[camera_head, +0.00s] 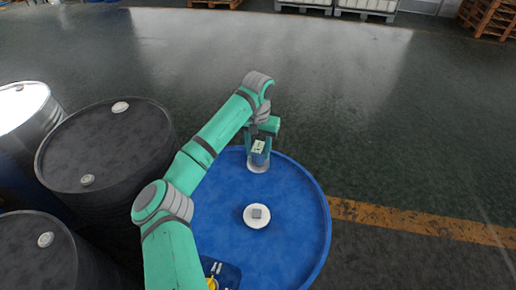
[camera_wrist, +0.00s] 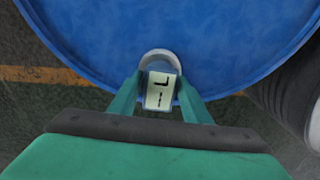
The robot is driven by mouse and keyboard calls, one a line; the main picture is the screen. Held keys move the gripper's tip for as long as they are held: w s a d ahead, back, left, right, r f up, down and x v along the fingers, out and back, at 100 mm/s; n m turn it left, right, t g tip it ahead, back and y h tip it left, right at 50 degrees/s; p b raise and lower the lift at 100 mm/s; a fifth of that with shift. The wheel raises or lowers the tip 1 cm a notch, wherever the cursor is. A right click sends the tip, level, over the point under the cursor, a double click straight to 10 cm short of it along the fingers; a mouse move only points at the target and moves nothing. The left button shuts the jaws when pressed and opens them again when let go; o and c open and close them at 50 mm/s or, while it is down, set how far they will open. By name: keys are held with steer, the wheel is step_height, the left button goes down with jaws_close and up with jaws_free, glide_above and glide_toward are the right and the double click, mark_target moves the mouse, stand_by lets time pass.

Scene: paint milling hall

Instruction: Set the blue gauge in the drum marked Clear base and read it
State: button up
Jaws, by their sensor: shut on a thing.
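The blue gauge (camera_head: 258,147) has a pale display on top and stands at the far edge of the blue drum (camera_head: 285,240). A pale round collar (camera_head: 258,166) shows at its foot; I cannot tell whether the gauge sits in it or just above. My gripper (camera_head: 262,135) is shut on the gauge. In the wrist view the gauge (camera_wrist: 159,92) is between my two green fingers (camera_wrist: 160,100), with the collar (camera_wrist: 158,56) behind it. Dark strokes show on the display, but I cannot read them surely. No Clear base marking is legible.
A white round cap (camera_head: 257,216) with a grey square lies on the drum top. A small blue item with yellow (camera_head: 220,272) is at the near edge, partly hidden by my arm. Dark drums (camera_head: 105,150) stand at left. The floor beyond is clear.

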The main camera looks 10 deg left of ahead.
steer(key=shift+f, duration=0.2)
steer(key=o, duration=1.5)
steer(key=shift+c, duration=0.2)
step_height(320, 180, up, 11)
steer(key=shift+f, duration=0.1)
steer(key=shift+s, duration=0.1)
